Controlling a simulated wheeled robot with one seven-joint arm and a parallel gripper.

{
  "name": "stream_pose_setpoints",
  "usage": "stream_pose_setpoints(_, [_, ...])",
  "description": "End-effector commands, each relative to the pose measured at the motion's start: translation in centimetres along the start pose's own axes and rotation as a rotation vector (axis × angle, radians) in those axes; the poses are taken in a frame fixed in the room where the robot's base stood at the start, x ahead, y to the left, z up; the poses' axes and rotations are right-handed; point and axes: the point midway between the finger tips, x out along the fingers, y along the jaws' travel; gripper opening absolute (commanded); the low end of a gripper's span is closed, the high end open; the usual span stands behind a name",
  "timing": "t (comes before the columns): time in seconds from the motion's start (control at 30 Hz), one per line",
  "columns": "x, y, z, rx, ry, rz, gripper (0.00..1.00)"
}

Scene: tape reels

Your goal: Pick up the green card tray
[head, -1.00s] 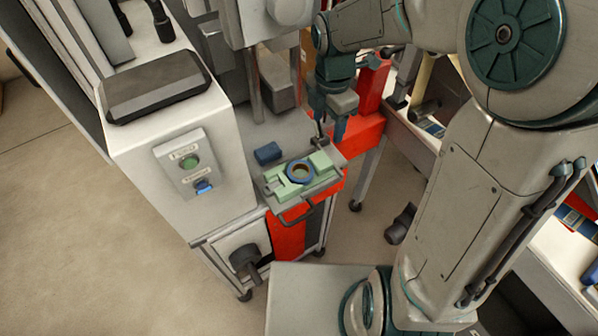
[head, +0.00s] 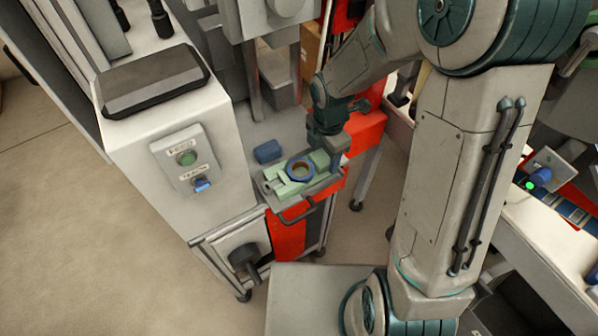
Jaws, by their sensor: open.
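The green card tray (head: 291,186) is a pale green block lying on the grey top of a red cart. A blue ring with a brown inside (head: 300,169) sits on its middle. My gripper (head: 335,170) points down at the right end of the tray, very close to it. The gripper's body hides that end of the tray, and I cannot tell whether the fingers touch it. The gripper is open, with nothing seen held in it.
A small blue block (head: 267,151) lies on the grey surface behind the tray. A dark handle (head: 297,213) sticks out at the cart's front. Benches stand at the right.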

Motion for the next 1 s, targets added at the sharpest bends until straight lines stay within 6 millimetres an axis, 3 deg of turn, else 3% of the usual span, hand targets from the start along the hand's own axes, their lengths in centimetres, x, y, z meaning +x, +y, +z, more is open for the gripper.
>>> stream_pose_setpoints(0.13, [0.0, 0.0, 0.0, 0.0, 0.0, 0.0, 0.58])
stream_pose_setpoints(0.27, [-0.1, 0.0, 0.0, 0.0, 0.0, 0.0, 0.22])
stream_pose_setpoints(0.3, [-0.1, 0.0, 0.0, 0.001, 0.0, 0.0, 0.19])
stream_pose_setpoints(0.67, [-0.5, 0.0, 0.0, 0.001, 0.0, 0.001, 0.19])
stream_pose_setpoints(1.0, [-3.7, 0.1, 0.1, 0.001, -0.002, 0.003, 0.19])
